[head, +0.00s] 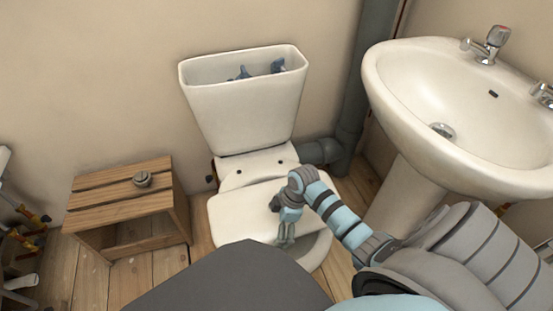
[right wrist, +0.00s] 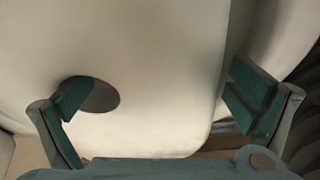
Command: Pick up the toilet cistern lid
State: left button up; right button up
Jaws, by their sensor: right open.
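The white cistern lid (head: 232,214) appears to lie across the toilet bowl, below the open cistern (head: 240,110). In the right wrist view the lid (right wrist: 160,60) fills the middle, with a round hole near its left part. My right gripper (head: 284,226) is over the lid's right part, open and empty. In the right wrist view my right gripper (right wrist: 165,92) has its left finger over the hole and its right finger just past the lid's right edge. Contact cannot be told. My left gripper is not in view.
The washbasin (head: 420,110) is at the right, close above my right arm. A grey pipe (head: 362,80) runs up the wall behind.

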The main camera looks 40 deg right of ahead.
jog(key=shift+r, duration=0.15)
jog(key=c, duration=2.2)
jog(key=shift+w, duration=0.1)
jog(key=shift+r, duration=0.2)
jog(key=p+v, duration=0.1)
jog(key=v, duration=0.1)
jog(key=p+v, duration=0.1)
jog(key=shift+w+a+r+p, duration=0.25)
jog(key=shift+r+p, duration=0.05)
jog(key=shift+p, duration=0.05)
jog(key=shift+c, duration=0.3)
notch_tip(320, 180, up, 12)
jog(key=p, duration=0.6)
jog(key=shift+f, duration=0.1)
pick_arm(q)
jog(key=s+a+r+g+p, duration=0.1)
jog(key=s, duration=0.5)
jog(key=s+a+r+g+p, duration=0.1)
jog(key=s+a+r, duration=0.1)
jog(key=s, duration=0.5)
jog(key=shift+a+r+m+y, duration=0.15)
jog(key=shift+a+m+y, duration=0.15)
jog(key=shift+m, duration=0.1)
pick_arm(e)
jog(key=shift+a+r, duration=0.1)
jog(key=shift+r, duration=2)
